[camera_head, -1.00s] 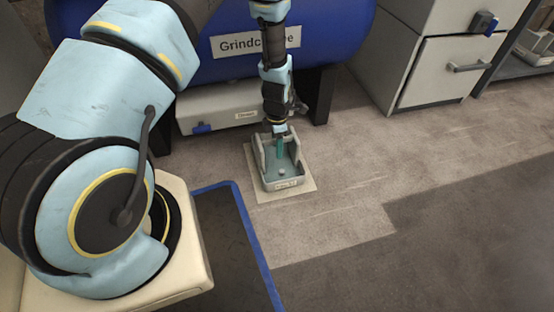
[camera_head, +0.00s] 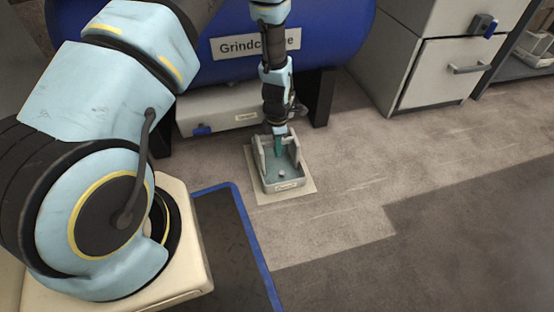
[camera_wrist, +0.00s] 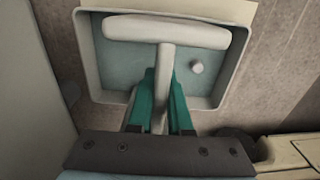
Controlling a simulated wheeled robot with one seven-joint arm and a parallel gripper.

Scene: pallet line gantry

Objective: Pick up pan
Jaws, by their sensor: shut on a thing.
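The pan (camera_head: 287,186) is a pale grey, square, shallow tray with raised sides and a label on its front. It appears to rest on the beige mat (camera_head: 305,190) on the floor; any small gap beneath it is hard to tell. My gripper (camera_head: 278,153) reaches down into it from above. In the wrist view the pan's rim (camera_wrist: 239,58) surrounds a pale T-shaped handle (camera_wrist: 165,32). My gripper's green fingers (camera_wrist: 163,85) are shut on the handle's stem, one on each side. The fingertips are partly hidden by the handle.
A small round grey piece (camera_wrist: 196,67) lies inside the pan. A blue tank (camera_head: 340,35) on dark legs and a pale box (camera_head: 215,112) stand behind it. A grey cabinet (camera_head: 440,72) stands back right. The floor (camera_head: 370,165) right of the mat is clear.

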